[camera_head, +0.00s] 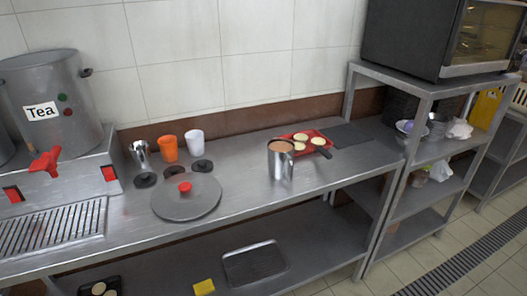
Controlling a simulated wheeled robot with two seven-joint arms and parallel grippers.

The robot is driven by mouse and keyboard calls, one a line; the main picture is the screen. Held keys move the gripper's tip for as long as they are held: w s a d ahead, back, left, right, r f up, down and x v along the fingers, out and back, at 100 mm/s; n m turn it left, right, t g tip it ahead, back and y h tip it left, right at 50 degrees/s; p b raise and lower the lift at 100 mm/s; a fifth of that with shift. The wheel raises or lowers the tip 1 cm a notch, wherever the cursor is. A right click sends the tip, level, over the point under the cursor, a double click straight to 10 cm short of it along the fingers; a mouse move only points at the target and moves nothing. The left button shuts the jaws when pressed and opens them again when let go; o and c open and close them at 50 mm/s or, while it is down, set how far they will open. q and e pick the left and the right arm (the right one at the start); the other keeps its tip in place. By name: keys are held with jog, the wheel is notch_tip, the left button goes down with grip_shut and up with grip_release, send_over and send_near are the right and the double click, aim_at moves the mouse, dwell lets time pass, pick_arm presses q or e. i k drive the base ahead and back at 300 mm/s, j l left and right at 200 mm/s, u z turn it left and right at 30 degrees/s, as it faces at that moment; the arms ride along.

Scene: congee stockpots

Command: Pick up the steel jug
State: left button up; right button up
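A steel jug (280,163) stands upright on the steel counter (240,188), right of the middle of the head view. It is filled near its brim with something brown, and its handle seems to be on its right side. Nothing touches it from above. A smaller steel vessel (140,155) stands farther left by the wall. Neither of my grippers is in view.
Behind the jug lies a red tray (303,137) with pale round pieces. A round lid (186,197) lies to its left, near orange (168,148) and white (194,142) cups. A tea urn (55,100) stands far left. The counter front beside the jug is clear.

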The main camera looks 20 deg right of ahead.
aim_at(281, 150)
jog(key=i+j+z, duration=0.3)
jog(key=z, duration=0.2)
jog(key=i+j+z, duration=0.3)
jog(key=j+z, duration=0.2)
jog(key=i+j+z, duration=0.2)
jog(key=j+z, duration=0.3)
